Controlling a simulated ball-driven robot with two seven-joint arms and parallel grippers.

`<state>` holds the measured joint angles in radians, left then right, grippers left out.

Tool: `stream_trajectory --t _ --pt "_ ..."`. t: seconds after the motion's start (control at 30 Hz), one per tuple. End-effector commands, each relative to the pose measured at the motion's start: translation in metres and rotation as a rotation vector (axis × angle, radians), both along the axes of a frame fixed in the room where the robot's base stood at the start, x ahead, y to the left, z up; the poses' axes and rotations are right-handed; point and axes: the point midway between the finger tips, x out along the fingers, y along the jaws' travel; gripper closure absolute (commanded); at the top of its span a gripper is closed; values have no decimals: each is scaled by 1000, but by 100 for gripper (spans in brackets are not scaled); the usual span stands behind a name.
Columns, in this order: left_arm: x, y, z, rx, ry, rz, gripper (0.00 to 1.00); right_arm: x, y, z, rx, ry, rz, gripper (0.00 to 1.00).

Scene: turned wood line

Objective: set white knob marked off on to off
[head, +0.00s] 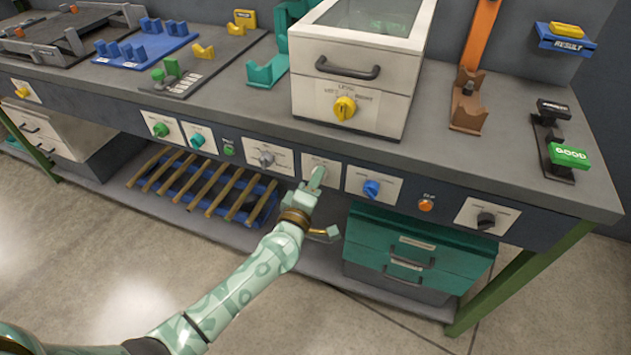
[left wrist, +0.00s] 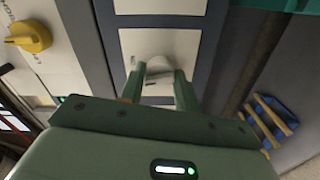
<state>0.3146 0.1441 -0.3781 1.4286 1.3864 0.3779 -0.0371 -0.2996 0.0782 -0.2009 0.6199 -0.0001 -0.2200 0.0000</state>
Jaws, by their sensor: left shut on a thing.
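My left gripper (head: 316,180) reaches up to a cream plate on the bench's front panel. In the left wrist view, its two fingers (left wrist: 158,78) are shut on the white knob (left wrist: 158,65), one on each side. The knob stands on the cream plate (left wrist: 136,42), which has small dark marks too blurred to read. In the head view the gripper hides the knob, and the plate (head: 332,169) shows around the fingers. The knob's exact setting cannot be told. My right gripper is not in view.
A grey knob (head: 266,158) sits left of the plate and a blue knob (head: 371,188) close on its right. An orange button (head: 426,205) and a black knob (head: 486,221) are further right.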

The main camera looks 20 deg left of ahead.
Motion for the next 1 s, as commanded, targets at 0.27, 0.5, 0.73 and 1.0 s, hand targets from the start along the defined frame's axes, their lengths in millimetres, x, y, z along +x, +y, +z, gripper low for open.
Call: stream_trajectory --t 0.27,0.5,0.73,1.0 --pt "0 0 -1 -132 7 2 91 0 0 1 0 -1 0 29" --pt "0 0 -1 -175 9 2 91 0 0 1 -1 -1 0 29" --pt "-1 0 -2 -181 10 2 91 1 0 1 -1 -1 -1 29" --pt "-1 0 -1 -180 9 2 46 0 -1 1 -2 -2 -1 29"
